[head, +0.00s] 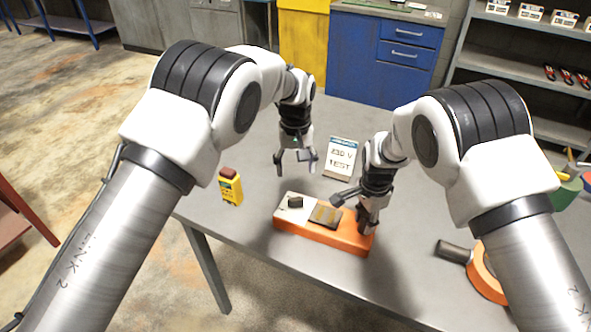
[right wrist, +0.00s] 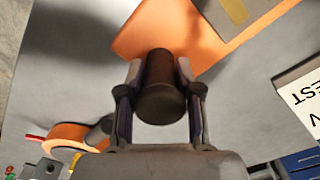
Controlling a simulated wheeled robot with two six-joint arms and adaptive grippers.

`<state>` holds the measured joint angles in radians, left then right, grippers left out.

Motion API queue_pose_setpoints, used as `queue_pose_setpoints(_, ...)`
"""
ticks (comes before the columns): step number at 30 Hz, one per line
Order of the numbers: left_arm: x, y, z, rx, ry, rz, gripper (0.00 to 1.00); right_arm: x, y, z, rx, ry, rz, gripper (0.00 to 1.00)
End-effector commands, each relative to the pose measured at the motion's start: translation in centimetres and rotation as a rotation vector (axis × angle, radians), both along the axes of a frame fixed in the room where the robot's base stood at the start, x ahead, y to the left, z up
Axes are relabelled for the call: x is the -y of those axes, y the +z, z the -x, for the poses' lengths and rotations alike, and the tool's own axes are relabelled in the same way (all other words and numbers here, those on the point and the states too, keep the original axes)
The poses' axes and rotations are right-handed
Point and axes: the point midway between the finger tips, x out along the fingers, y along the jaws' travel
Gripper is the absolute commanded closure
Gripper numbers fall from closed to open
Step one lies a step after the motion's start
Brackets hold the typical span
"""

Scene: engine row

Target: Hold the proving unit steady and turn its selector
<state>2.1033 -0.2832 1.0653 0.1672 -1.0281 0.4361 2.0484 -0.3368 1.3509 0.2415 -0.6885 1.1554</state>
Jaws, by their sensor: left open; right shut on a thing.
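The proving unit (head: 325,236) is an orange block with a pale and grey top on the table. A small black selector knob (head: 295,202) stands at its left end, and a darker panel sits mid-top. My right gripper (head: 368,218) is at the unit's right end. In the right wrist view it is shut on a dark round post (right wrist: 162,88), with the orange body (right wrist: 160,38) just beyond. The post is mostly hidden by the gripper in the head view. My left gripper (head: 297,160) is open and empty, above the table behind the knob, apart from the unit.
A yellow tester with a reddish top (head: 231,188) stands left of the unit near the table edge. A "230 V TEST" card (head: 341,158) stands behind the unit. An orange ring-shaped thing (head: 486,272) and a dark cylinder (head: 455,250) lie to the right.

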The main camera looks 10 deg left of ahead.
Motion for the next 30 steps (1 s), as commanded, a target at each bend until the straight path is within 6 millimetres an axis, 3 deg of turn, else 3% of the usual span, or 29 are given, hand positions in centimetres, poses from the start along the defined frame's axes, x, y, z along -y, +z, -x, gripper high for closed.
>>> queue_pose_setpoints(3, 0.0, 0.0, 0.0, 0.0, 0.0, 0.0, 0.3, 0.0, 0.0, 0.0, 0.0, 0.0, 0.0, 1.0)
queue_pose_setpoints(4, 0.0, 0.0, 0.0, 0.0, 0.0, 0.0, 0.3, 0.0, 0.0, 0.0, 0.0, 0.0, 0.0, 0.55)
queue_pose_setpoints(6, 0.0, 0.0, 0.0, 0.0, 0.0, 0.0, 0.3, 0.0, 0.0, 0.0, 0.0, 0.0, 0.0, 0.36)
queue_pose_setpoints(17, 0.0, 0.0, 0.0, 0.0, 0.0, 0.0, 0.3, 0.0, 0.5, 0.0, 0.001, 0.0, 0.001, 0.36)
queue_pose_setpoints(20, 0.0, 0.0, 0.0, 0.0, 0.0, 0.0, 0.3, 0.0, 2.0, -0.1, 0.004, 0.001, 0.001, 0.36)
queue_pose_setpoints(30, 0.0, -0.1, 0.0, 0.0, 0.0, 0.0, 0.3, 0.0, 10.2, -0.1, 0.003, 0.001, 0.001, 0.36)
